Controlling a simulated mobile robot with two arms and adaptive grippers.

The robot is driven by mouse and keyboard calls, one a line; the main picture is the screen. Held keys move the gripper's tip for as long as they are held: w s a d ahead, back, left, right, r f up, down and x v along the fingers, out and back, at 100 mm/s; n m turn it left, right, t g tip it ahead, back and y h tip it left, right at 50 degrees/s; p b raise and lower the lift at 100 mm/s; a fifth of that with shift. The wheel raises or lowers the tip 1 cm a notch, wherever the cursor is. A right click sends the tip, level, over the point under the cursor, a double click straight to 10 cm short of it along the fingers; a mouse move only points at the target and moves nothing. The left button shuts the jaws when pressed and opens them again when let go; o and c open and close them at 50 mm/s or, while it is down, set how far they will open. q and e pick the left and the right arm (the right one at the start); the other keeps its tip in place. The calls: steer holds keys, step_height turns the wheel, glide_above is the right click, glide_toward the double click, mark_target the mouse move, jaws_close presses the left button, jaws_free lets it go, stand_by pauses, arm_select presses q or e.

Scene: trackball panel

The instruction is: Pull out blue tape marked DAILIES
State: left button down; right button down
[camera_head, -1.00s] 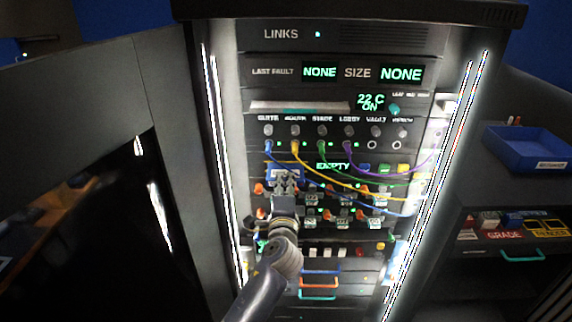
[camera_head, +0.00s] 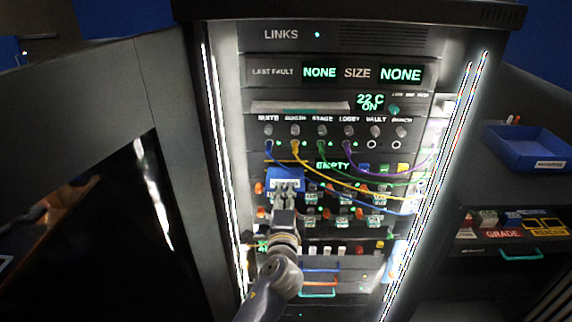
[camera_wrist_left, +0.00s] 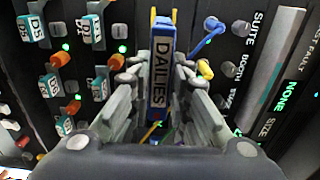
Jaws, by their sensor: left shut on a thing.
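The blue tape marked DAILIES (camera_wrist_left: 160,65) is between the fingers of my left gripper (camera_wrist_left: 163,92) in the left wrist view, its label facing the camera. In the head view the blue tape (camera_head: 286,180) shows as a blue block at the left of the rack, below the row of cable jacks. My left gripper (camera_head: 287,199) is shut on its lower part from below. How much of the tape is still inside the panel is hard to tell. My right gripper is not in view.
Blue, yellow, green and purple cables (camera_head: 350,180) hang across the panel right of the tape. Orange knobs and small labelled modules (camera_head: 343,198) lie below. A blue tray (camera_head: 528,148) stands on the right-hand counter. An EMPTY display (camera_head: 332,165) is lit above.

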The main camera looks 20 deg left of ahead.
arm_select(q)
steer(key=shift+s, duration=0.15)
steer(key=shift+s+d+r, duration=0.1)
steer(key=shift+s+d, duration=0.05)
steer(key=shift+s, duration=0.3)
stand_by(0.4)
